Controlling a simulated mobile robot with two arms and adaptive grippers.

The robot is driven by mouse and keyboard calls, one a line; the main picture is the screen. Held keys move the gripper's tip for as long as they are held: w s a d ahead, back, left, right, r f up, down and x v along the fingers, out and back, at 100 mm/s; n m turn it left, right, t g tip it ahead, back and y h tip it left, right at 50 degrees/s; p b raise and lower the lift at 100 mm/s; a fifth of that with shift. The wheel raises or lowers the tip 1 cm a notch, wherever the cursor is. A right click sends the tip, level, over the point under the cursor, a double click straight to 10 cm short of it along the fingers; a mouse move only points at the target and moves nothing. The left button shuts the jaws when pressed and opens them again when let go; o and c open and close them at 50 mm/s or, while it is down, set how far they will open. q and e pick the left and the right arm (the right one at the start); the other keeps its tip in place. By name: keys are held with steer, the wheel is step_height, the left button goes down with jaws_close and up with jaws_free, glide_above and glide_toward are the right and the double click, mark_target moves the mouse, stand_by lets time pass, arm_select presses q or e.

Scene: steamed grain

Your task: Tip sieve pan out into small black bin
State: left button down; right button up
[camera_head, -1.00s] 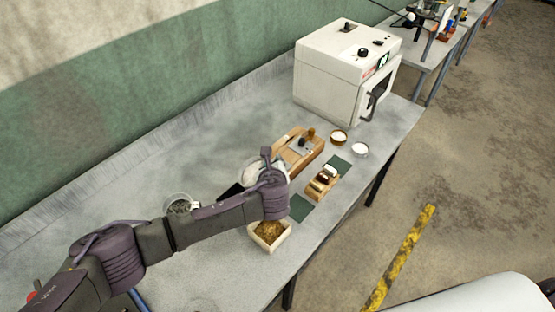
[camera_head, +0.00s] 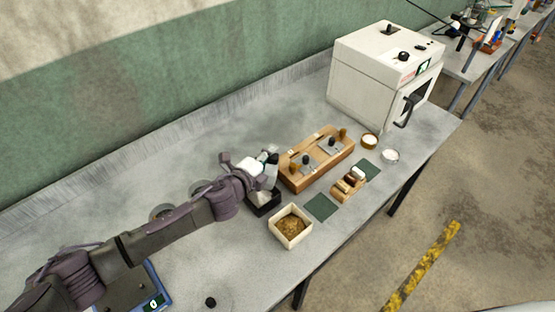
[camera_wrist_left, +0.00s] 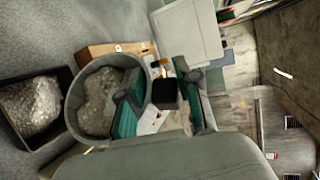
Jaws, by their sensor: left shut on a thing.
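In the left wrist view, my left gripper (camera_wrist_left: 162,100) is shut on the grey round sieve pan (camera_wrist_left: 73,98), with one green finger pad inside its wall. Pale grey grains lie in the pan. The small black bin (camera_wrist_left: 69,78) is beside the pan at the left of that view and also holds pale grey material. In the head view, my left gripper (camera_head: 268,166) is above the black bin (camera_head: 263,208), whose front edge shows below it. The arm and gripper hide most of the pan there. My right gripper is not seen.
A wooden box of brown grain (camera_head: 279,235) stands just right of the bin. Behind are a wooden tool tray (camera_head: 291,178), a small wooden rack (camera_head: 347,187), green mats (camera_head: 320,207) and two small dishes. A white oven (camera_head: 365,85) stands at the far end.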

arm_select(q)
steer(key=a+n+h+b, duration=0.1)
steer(key=b, duration=0.2)
steer(key=a+n+t+b, duration=0.1)
steer(key=a+b, duration=0.1)
steer(key=b, duration=0.1)
steer(key=a+n+h+b, duration=0.1)
steer(key=b, duration=0.2)
steer(key=shift+w+a+r+n+t+h, duration=0.15)
steer(key=shift+w+r+n+t+h, duration=0.15)
steer(key=shift+w+r+n, duration=0.1)
stand_by(0.6)
